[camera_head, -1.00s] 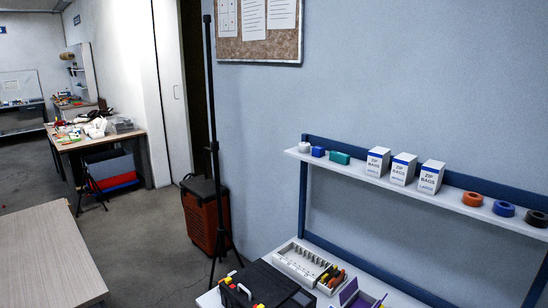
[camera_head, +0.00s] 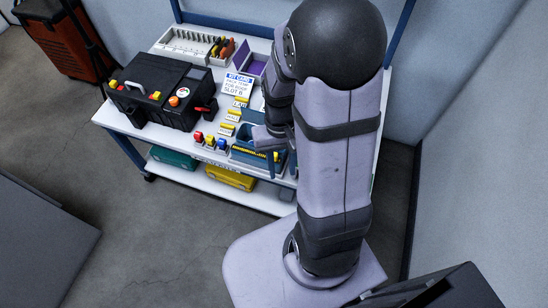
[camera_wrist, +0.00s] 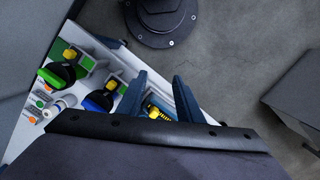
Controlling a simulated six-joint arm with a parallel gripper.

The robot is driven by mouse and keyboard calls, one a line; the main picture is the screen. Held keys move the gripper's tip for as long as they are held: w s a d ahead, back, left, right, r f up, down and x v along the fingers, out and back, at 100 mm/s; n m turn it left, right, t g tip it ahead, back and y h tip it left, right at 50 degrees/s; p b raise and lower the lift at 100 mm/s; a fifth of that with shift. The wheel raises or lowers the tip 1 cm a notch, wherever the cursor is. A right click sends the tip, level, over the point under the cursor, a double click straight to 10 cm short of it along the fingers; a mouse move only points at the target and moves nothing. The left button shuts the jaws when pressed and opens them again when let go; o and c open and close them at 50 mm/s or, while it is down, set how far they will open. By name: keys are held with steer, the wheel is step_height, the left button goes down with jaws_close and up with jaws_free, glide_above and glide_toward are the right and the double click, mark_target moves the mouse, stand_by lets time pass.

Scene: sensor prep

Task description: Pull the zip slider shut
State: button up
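I cannot make out the zip slider or a zip bag in either current view. My gripper (camera_wrist: 157,80) shows in the wrist view with its two blue fingers apart, and nothing is visibly held between them. A yellow-and-black item (camera_wrist: 158,110) lies beyond, seen in the gap between the fingers. In the head view my gripper is at the front of the white bench (camera_head: 125,123), by a blue tray (camera_head: 242,157) with yellow lettering. My arm hides the bench's right part and much of the gripper there.
A black case (camera_head: 150,93) stands on the bench's left. A white kit card (camera_head: 238,84), a purple-lined box (camera_head: 253,64) and a slotted white rack (camera_head: 186,42) stand behind. Small yellow labelled blocks (camera_head: 232,116) lie near the middle. Green and yellow boxes (camera_head: 230,178) sit on the lower shelf.

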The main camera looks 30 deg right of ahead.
mark_target(275, 154)
steer(key=w+m, duration=0.1)
steer(key=w, duration=0.1)
steer(key=w+d+m+t, duration=0.1)
steer(key=w, duration=0.2)
steer(key=w+d+m, duration=0.1)
steer(key=w, duration=0.2)
steer(key=shift+w+r+m+t, duration=0.15)
steer(key=shift+r+m+t, duration=0.15)
steer(key=shift+r+t, duration=0.1)
steer(key=shift+w+m, duration=0.2)
steer(key=shift+m, duration=0.2)
steer(key=shift+w+m, duration=0.1)
steer(key=shift+m, duration=0.8)
steer(key=shift+f, duration=0.1)
steer(key=shift+f, duration=3.55)
jaws_close()
